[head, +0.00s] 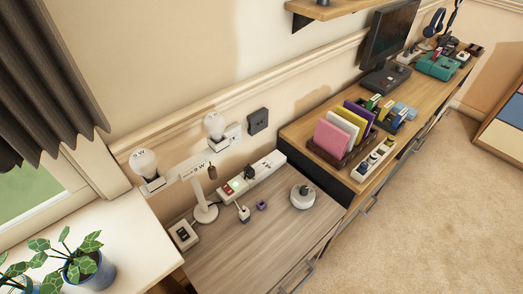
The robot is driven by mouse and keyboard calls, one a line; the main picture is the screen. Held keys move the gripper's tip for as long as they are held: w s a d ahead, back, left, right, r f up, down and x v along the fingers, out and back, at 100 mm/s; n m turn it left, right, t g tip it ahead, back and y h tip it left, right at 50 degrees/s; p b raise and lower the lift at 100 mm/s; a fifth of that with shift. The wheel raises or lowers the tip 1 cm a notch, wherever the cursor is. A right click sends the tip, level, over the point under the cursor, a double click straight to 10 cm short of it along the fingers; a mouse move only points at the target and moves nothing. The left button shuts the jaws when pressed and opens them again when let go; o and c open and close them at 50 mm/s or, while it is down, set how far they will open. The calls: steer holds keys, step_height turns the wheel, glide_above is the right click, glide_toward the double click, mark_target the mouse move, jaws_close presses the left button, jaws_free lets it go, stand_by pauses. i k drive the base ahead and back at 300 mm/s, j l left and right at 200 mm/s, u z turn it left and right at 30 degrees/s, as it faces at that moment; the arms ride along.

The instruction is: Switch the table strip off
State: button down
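A white power strip (262,172) lies along the wall at the back of the low grey wooden table. A black plug (249,173) sits in it. My gripper is not in view.
A white plug (243,212), a small purple item (262,205) and a round white device (302,196) lie in front. Colourful files (340,134) stand on the desk.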

mark_target(228, 191)
steer(key=i+l, duration=0.2)
steer(key=l, duration=0.15)
steer(key=i+l, duration=0.2)
steer(key=l, duration=0.15)
steer(key=i+l, duration=0.45)
steer(key=l, duration=0.2)
steer(key=u, duration=0.05)
